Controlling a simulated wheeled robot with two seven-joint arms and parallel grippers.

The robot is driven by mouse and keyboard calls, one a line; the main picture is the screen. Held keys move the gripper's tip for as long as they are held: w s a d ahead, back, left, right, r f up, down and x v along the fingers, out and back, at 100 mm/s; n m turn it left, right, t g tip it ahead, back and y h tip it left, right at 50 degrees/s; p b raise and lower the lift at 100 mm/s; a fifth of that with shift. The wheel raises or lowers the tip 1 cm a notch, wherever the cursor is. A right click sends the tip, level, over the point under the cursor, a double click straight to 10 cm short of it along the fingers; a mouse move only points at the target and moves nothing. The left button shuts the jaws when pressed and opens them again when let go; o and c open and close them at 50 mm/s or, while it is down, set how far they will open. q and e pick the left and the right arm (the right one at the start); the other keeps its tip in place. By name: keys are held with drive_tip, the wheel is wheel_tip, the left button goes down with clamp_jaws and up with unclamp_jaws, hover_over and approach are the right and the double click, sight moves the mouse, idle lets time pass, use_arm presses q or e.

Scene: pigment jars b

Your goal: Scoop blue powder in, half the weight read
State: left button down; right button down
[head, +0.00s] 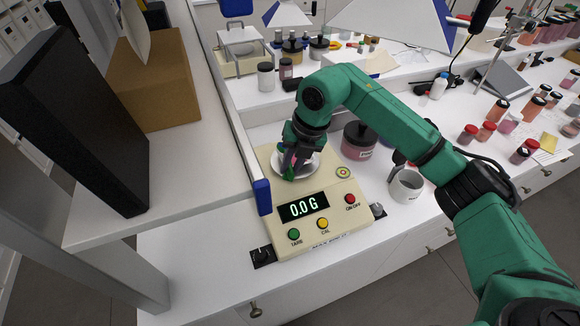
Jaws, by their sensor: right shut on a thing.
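A cream weighing scale (318,212) stands on the white bench, and its display (303,206) reads 0.0 G. A white dish (311,168) sits on top of the scale. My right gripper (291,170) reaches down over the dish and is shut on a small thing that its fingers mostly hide. I cannot make out whether that thing touches the dish. No blue powder shows in the dish, whose inside is partly covered by the gripper. My left gripper is out of view.
Several red-lidded jars stand farther right. A low partition with a blue end (262,197) borders the scale's left.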

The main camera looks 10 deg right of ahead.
drive_tip(key=y+b, duration=0.1)
drive_tip(key=d+y+b, duration=0.1)
drive_tip(key=b, duration=0.3)
drive_tip(key=shift+s+d+f+t+y, duration=0.1)
drive_tip(key=shift+s+d+t+y, duration=0.05)
drive_tip(key=shift+d+t+y, duration=0.2)
idle(0.3)
drive_tip(key=shift+a, duration=0.1)
idle(1.2)
drive_tip(key=d+y+b, duration=0.1)
drive_tip(key=y+b, duration=0.1)
drive_tip(key=b, duration=0.3)
drive_tip(key=d+f+t+y+b, duration=0.1)
drive_tip(key=y+b, duration=0.1)
drive_tip(key=b, duration=0.4)
drive_tip(key=f+y+b, duration=0.1)
drive_tip(key=y+b, duration=0.2)
drive_tip(key=b, duration=0.3)
drive_tip(key=shift+s+d+f+m+t, duration=0.2)
drive_tip(key=shift+s+d+m+t, duration=0.1)
drive_tip(key=shift+d+t, duration=0.1)
drive_tip(key=shift+r, duration=0.15)
idle(0.7)
idle(0.3)
